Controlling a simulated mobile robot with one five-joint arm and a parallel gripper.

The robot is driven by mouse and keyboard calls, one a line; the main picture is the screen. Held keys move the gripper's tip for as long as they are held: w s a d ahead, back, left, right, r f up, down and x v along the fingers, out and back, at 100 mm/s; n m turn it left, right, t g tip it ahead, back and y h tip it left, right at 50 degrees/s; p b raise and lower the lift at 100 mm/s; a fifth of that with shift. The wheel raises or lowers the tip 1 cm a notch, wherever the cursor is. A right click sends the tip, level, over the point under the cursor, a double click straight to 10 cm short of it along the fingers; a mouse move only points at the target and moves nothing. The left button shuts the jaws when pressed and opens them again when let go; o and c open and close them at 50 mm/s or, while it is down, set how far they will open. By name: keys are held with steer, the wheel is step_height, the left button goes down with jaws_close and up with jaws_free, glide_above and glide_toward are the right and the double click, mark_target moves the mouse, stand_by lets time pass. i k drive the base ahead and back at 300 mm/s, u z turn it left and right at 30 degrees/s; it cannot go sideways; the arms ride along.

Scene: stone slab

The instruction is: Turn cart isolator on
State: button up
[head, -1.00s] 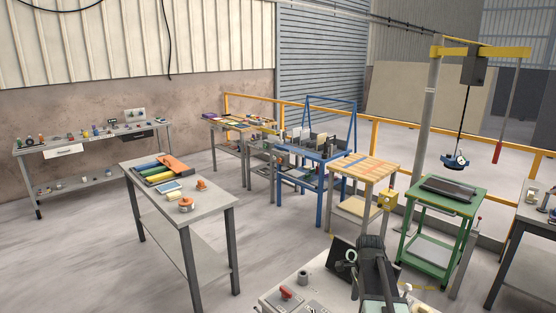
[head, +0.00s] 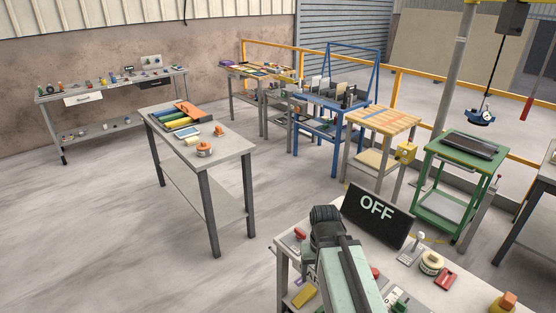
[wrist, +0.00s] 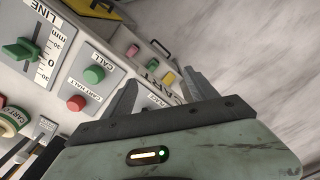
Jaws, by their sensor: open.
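In the wrist view my gripper (wrist: 160,95) is open, its two grey fingers apart with nothing between them. It is over a pale control panel (wrist: 118,65). A round cream and green part (wrist: 14,122) with a partly cut-off label starting "CART" is at the left edge; I cannot tell whether it is the isolator or how it is set. A green and a red button marked CALL and CART HALT (wrist: 77,103) lie left of the fingers. In the head view a black sign (head: 377,210) reads OFF on the bench (head: 283,262); my arm hides part of the bench.
A lever plate marked LINE (wrist: 22,50) is on the panel. A grey table (head: 225,146) stands behind left. Floor between is clear.

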mark_target(300, 235)
steer(key=z, duration=0.05)
steer(key=k, duration=1.25)
steer(key=u, duration=0.2)
steer(key=i, duration=0.45)
steer(key=u, duration=0.95)
steer(key=i, duration=1.45)
steer(key=z, duration=0.4)
